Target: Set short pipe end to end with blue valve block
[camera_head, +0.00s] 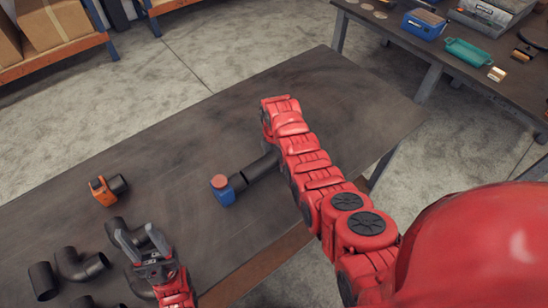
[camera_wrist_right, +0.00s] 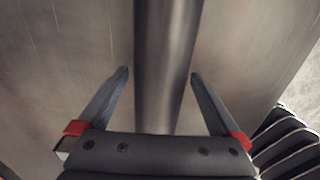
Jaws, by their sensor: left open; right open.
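The blue valve block (camera_head: 226,196) with a red top stands on the dark table near its front edge, a short black stub on its right side. The dark short pipe (camera_head: 260,167) lies in line with that stub, end against or very near it; I cannot tell if they touch. Its far end is hidden behind my right arm. In the right wrist view the pipe (camera_wrist_right: 165,70) runs between the spread fingers of my right gripper (camera_wrist_right: 160,76), which is open; the head view hides these fingers. My left gripper (camera_head: 136,232) is open and empty at the lower left, apart from the block.
An orange valve block (camera_head: 104,192) with a black end lies at the left. Several black elbow and pipe pieces (camera_head: 80,264) lie around my left gripper. The table (camera_head: 165,150) is clear behind the blue block. A second table (camera_head: 400,28) with tools stands at the upper right.

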